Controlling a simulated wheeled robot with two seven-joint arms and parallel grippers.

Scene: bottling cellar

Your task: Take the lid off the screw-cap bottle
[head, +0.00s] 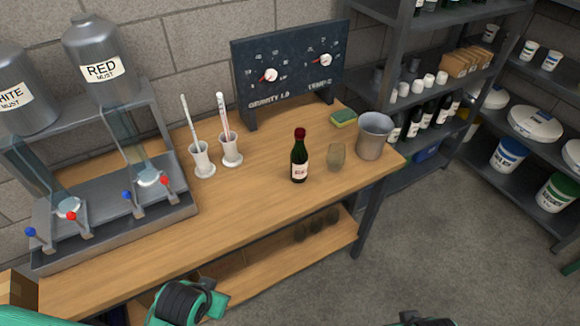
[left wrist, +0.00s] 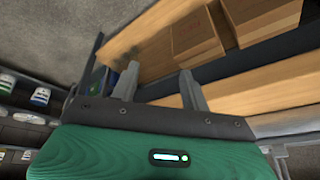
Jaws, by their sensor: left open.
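The screw-cap bottle (head: 299,163), dark green with a pale label, stands upright on the wooden workbench (head: 258,195). Its red lid (head: 300,134) sits on top of its neck. My left gripper (left wrist: 158,90) is open and empty in the left wrist view, with two grey fingers apart. In the head view my left arm's green and black end shows low at the left, in front of the bench and well away from the bottle. A small dark part at the bottom edge of the head view seems to be my right gripper (head: 428,321); its fingers are not clear.
A glass (head: 336,157) and a metal bucket (head: 374,136) stand right of the bottle, a sponge (head: 343,118) behind. Two white cylinders (head: 231,149) with thin sticks stand to the left. A gauge board (head: 290,70) stands at the back. The bench front is clear.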

